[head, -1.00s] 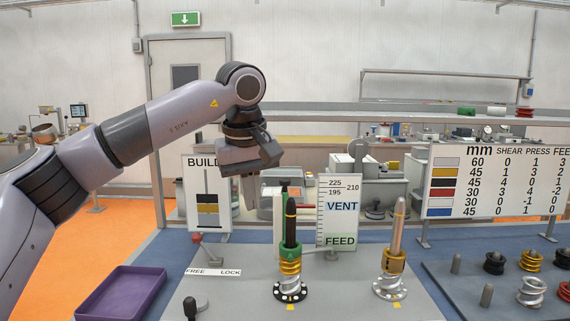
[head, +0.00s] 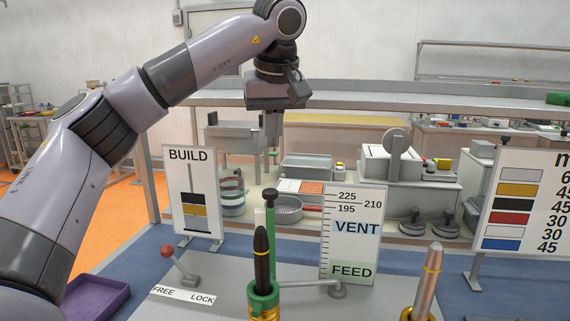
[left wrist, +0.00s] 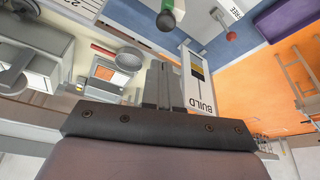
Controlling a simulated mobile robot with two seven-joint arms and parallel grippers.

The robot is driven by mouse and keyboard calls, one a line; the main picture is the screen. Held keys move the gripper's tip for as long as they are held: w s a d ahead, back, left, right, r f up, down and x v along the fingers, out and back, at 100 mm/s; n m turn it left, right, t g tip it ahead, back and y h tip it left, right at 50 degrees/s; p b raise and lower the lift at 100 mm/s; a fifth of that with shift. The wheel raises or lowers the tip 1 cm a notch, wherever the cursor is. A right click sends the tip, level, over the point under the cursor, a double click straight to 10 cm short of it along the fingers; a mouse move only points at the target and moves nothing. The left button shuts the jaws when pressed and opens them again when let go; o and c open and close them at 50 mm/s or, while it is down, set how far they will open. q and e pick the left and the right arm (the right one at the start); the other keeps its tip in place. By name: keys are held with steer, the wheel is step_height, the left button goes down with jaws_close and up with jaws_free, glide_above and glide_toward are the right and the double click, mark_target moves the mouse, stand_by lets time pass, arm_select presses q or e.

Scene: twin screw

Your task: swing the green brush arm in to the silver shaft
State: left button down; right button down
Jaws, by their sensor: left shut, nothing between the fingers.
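The silver shaft (head: 427,285) stands upright at the lower right of the head view, with a gold collar at its base. A black-tipped shaft (head: 262,262) stands left of it in a green collar (head: 264,297). A green post with a black knob (head: 271,232) rises just behind the black shaft; I take it for the green brush arm. Its knob (left wrist: 165,21) shows at the top of the left wrist view. My left gripper (head: 273,144) is shut and empty, pointing down above the post and apart from it. My right gripper is not in view.
A red-knobbed lever (head: 178,262) stands by the FREE/LOCK label. A grey link with a pivot (head: 338,291) lies before the VENT/FEED board (head: 353,235). The BUILD board (head: 190,195) stands left, the mm chart (head: 525,205) right, a purple tray (head: 97,301) lower left.

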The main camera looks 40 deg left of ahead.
arm_select(q)
steer(key=x, duration=1)
steer(key=shift+s, duration=0.2)
